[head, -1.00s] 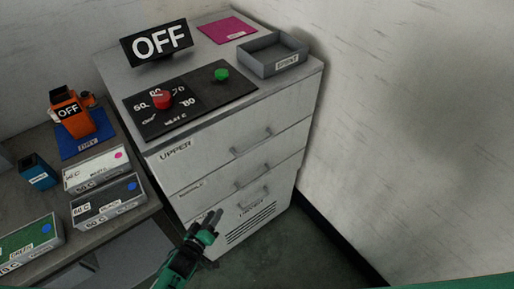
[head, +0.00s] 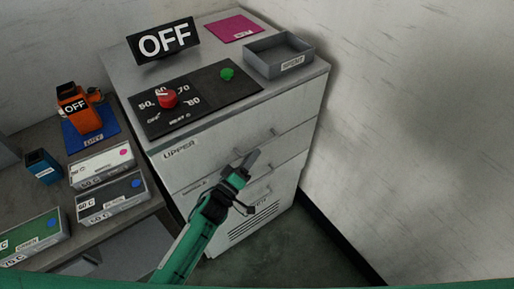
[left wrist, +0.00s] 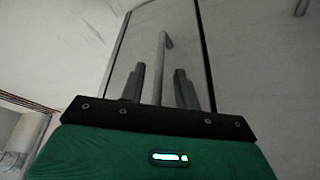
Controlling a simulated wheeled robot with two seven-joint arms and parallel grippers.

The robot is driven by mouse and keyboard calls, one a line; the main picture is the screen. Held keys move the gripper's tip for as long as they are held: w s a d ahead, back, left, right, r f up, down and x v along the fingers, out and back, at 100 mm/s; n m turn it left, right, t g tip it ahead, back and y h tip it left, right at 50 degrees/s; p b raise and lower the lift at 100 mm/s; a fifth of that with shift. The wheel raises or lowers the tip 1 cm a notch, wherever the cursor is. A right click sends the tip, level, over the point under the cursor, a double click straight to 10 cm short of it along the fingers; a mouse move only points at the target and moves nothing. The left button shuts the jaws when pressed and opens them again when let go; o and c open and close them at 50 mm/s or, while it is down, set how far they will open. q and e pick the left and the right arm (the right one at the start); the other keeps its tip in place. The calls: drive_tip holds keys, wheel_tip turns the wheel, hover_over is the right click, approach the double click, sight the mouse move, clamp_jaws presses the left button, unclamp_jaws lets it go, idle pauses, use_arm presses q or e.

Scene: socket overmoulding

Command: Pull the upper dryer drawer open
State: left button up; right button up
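The white dryer cabinet stands in the middle of the head view, with its upper drawer (head: 205,155) labelled "UPPER" and flush with the front. The bar handle of the upper drawer (head: 274,132) is partly hidden behind my left gripper (head: 248,161), which is in front of the drawer. In the left wrist view, my left gripper (left wrist: 160,88) has its two fingers apart. A grey handle bar (left wrist: 162,62) shows in the gap between them; I cannot tell whether they touch it. My right gripper is not in view.
On the cabinet top are an "OFF" sign (head: 163,40), a control panel with a red knob (head: 166,98) and green button (head: 227,73), a grey tray (head: 278,66) and a pink mat (head: 234,29). A side table with several boxes stands left. A wall closes the right.

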use_arm(q)
drive_tip(key=x, duration=0.3)
drive_tip(key=shift+w+d, duration=0.1)
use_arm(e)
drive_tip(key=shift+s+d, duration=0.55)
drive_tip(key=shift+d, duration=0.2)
